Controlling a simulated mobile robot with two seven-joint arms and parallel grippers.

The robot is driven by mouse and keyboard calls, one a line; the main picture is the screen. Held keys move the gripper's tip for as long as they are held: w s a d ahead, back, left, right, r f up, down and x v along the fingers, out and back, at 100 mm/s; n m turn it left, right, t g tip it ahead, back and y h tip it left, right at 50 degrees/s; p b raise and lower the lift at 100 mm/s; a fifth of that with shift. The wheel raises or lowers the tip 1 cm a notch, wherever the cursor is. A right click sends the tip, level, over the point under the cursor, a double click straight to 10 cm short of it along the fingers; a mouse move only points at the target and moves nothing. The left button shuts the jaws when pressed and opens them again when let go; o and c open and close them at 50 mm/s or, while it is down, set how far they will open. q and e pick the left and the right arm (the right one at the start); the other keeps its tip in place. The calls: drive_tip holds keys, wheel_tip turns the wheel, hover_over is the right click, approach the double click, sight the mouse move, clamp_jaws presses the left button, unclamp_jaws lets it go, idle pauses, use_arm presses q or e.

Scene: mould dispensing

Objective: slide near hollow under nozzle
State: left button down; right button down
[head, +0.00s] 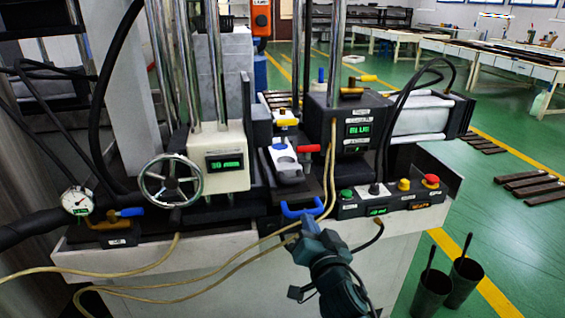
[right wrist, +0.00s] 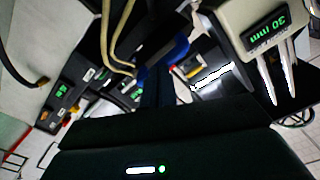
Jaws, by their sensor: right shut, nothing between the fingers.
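A dark slide carries a pale mould block (head: 284,158) in the middle of the machine in the head view. The hollows in it are too small to tell apart. A blue handle (head: 301,210) stands at the slide's near end, and it also shows in the right wrist view (right wrist: 177,52). A yellow-handled valve (head: 287,122) and a red-handled part (head: 308,149) sit above the slide; I cannot make out the nozzle tip. My right gripper (head: 308,227) is shut and empty, just in front of and below the blue handle. I cannot tell whether they touch. My left gripper is out of view.
A handwheel (head: 170,181) and a lit display box (head: 225,160) stand left of the slide. A button panel (head: 393,197) and a box reading "BLUE" (head: 355,131) are on the right. Pale hoses (head: 240,262) cross the front near my right arm. Two dark bins (head: 465,281) stand on the floor.

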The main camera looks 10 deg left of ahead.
drive_tip(key=shift+x, duration=1.05)
drive_tip(key=shift+b+x, duration=0.65)
drive_tip(key=shift+x, duration=0.25)
